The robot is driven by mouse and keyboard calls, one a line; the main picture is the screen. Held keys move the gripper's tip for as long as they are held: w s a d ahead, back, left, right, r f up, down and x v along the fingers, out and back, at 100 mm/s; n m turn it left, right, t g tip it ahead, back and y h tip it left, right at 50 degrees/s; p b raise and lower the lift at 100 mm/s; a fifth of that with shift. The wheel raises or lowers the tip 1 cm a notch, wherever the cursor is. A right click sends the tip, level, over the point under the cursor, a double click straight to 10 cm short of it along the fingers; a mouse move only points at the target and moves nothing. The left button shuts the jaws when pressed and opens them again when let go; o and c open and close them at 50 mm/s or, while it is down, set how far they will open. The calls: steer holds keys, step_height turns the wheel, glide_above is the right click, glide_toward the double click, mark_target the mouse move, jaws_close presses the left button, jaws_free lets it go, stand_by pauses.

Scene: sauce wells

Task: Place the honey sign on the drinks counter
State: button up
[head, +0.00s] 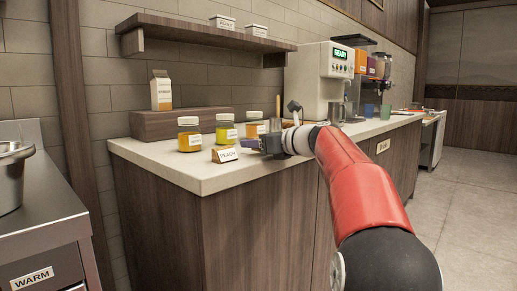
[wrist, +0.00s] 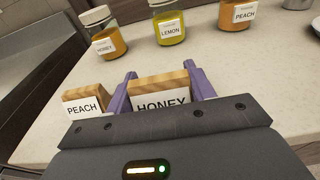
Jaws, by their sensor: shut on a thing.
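In the wrist view the honey sign (wrist: 160,100), a wooden block with a white HONEY label, is between the two purple fingers of my gripper (wrist: 161,74), which is shut on it. The sign's lower part is hidden by the gripper body. In the head view my gripper (head: 262,143) is low over the front part of the drinks counter (head: 200,176), just right of the peach sign (head: 225,155). The peach sign also shows left of the honey sign in the wrist view (wrist: 83,104). I cannot tell whether the honey sign touches the counter.
A honey jar (wrist: 108,42), a lemon jar (wrist: 170,30) and a peach jar (wrist: 235,15) stand in a row behind the signs. A carton (head: 161,92) stands on a wooden riser (head: 165,122). A drinks machine (head: 318,75) stands further right. The counter's front-left corner is clear.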

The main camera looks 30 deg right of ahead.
steer(key=shift+f+b, duration=0.3)
steer(key=shift+f, duration=0.35)
steer(key=o, duration=1)
steer(key=shift+r, duration=0.3)
steer(key=v, duration=1.2)
steer(key=shift+r, duration=0.3)
